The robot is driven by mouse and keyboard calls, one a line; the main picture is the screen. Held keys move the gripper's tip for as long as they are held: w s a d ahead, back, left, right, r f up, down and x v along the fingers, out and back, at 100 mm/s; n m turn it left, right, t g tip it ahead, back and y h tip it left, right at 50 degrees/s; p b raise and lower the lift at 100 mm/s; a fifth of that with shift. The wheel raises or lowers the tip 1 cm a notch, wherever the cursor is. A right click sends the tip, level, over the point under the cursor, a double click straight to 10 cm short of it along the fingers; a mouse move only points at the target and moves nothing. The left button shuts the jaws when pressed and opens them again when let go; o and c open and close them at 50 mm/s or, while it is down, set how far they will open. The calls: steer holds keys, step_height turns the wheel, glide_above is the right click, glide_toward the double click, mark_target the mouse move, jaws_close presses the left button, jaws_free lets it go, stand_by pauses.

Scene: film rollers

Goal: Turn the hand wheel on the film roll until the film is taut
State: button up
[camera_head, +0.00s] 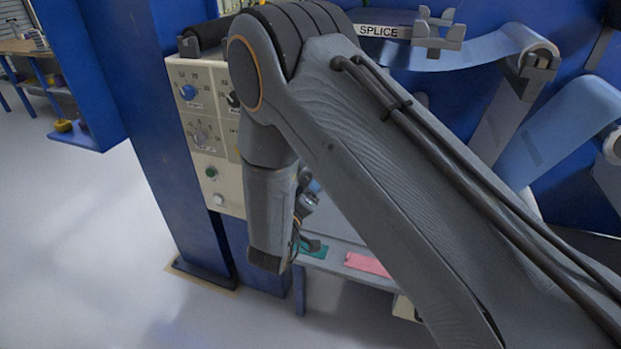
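Pale blue film (475,50) runs below the SPLICE label at the upper right and bends over a roller (538,62). A wider blue stretch of film (565,130) hangs further right. I cannot make out the hand wheel or the film roll; my large grey arm covers much of the machine. My gripper (303,215) is mostly hidden behind my forearm, with only small dark and metallic parts showing in front of the machine's lower part. Its fingers cannot be seen clearly, nor whether it touches anything.
A cream control panel (205,135) with knobs and buttons is on the blue machine frame (165,120), left of my arm. A low shelf (335,262) holds a green and a pink piece. Open pale floor (90,240) lies to the left.

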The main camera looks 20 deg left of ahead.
steer(key=shift+n+p, duration=0.4)
steer(key=shift+n, duration=0.6)
steer(key=o, duration=1)
steer(key=shift+a, duration=0.1)
steer(key=shift+o, duration=0.2)
steer(key=s+b, duration=0.1)
steer(key=s, duration=0.6)
steer(key=shift+s+a, duration=0.25)
steer(key=shift+s, duration=0.15)
steer(key=shift+s+f, duration=0.1)
